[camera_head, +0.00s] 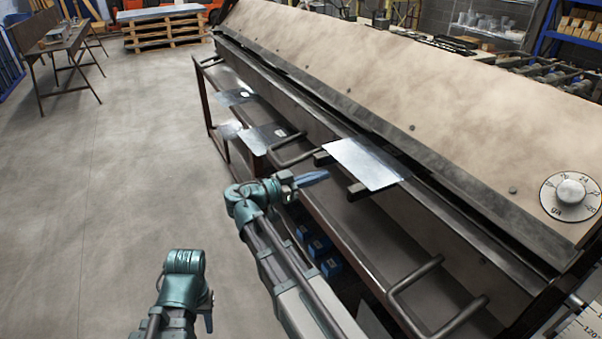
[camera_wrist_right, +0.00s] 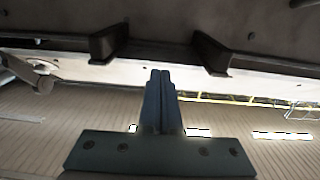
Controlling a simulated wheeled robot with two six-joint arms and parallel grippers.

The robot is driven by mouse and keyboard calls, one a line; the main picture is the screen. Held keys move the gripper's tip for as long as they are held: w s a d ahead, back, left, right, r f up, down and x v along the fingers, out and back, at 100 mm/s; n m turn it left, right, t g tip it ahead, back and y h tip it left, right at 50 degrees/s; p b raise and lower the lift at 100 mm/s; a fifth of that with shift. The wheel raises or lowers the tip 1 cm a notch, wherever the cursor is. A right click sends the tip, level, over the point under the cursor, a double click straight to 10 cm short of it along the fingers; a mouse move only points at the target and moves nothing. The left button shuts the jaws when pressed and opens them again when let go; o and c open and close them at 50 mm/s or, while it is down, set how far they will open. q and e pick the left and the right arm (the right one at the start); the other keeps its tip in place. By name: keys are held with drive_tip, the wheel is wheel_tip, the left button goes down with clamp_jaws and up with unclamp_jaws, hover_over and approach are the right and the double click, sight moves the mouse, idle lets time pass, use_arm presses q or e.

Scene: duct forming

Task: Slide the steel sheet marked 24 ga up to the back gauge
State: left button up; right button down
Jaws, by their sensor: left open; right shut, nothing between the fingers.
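A bright steel sheet (camera_head: 365,163) lies on two dark support arms (camera_head: 357,190) at the front of the bending brake (camera_head: 400,90). Its far edge reaches the dark gap under the clamping beam; no mark on it is readable, and the back gauge is not visible. My right gripper (camera_head: 313,178) is shut and empty, in front of the sheet's near left side and apart from it in the picture. Its shut fingers (camera_wrist_right: 160,100) show in the right wrist view, below two dark brackets. My left gripper (camera_head: 208,320) is open and empty, low over the floor side.
Two more sheets (camera_head: 268,137) (camera_head: 235,97) with small pale labels lie on the brake's front rack. Bar handles (camera_head: 435,295) stick out in front. A dial marked GA (camera_head: 570,195) sits at right. Blue boxes (camera_head: 320,247) stand below.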

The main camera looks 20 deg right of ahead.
sight(348, 165)
drive_tip(key=shift+w+d+r, duration=0.1)
drive_tip(key=shift+w+d, duration=0.05)
drive_tip(key=shift+d, duration=1.05)
drive_tip(key=shift+w+d, duration=0.1)
drive_tip(key=shift+d, duration=1.05)
drive_tip(key=shift+d, duration=0.15)
drive_tip(key=shift+w+d, duration=0.15)
drive_tip(key=shift+d, duration=1.95)
drive_tip(key=a, duration=0.7)
drive_tip(key=shift+s, duration=0.25)
